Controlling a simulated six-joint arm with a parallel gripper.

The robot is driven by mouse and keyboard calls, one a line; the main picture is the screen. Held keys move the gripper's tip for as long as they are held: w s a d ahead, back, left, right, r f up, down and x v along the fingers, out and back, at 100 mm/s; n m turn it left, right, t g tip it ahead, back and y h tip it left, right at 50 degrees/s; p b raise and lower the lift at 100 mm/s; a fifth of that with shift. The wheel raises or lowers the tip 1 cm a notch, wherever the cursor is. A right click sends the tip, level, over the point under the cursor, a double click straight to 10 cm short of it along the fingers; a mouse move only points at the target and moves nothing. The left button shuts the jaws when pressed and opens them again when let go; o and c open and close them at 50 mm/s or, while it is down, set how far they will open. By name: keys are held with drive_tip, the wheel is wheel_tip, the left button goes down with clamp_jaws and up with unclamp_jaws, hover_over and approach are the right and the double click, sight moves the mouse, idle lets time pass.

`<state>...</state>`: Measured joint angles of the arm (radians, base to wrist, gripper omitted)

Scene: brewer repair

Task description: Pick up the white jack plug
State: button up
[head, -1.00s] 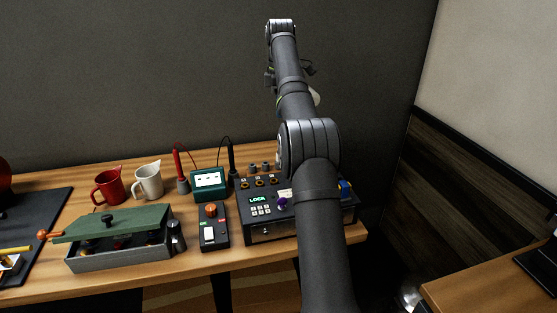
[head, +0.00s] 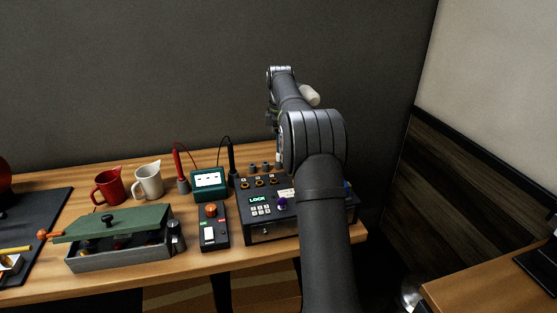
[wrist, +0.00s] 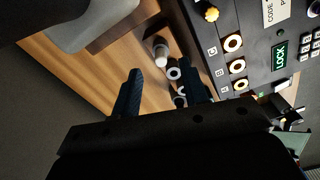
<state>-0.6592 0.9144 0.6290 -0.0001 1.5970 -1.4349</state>
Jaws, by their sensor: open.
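In the wrist view, a short plug with a white tip (wrist: 160,57) stands on the wooden bench beside the dark control box; it looks like the white jack plug. Two dark holders with pale rings, one ring (wrist: 174,73) nearest it, continue the row. My gripper (wrist: 162,82) is open and empty; its two dark fingers show with a gap between them. The plug lies beyond the fingertips, roughly in line with the gap. The right finger partly covers the last holder. In the head view, my arm hides the gripper and the plug.
The control box (head: 262,204) carries ringed sockets and a lit display. A green meter (head: 208,184) with red and black probes stands left of it. A handheld unit (head: 213,228), a green-lidded tray (head: 112,222), a red mug (head: 108,187) and a white mug (head: 149,180) stand farther left.

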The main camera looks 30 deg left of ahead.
wheel_tip(320, 180, down, 5)
drive_tip(key=shift+a+f, duration=0.1)
drive_tip(key=shift+a, duration=0.05)
clamp_jaws()
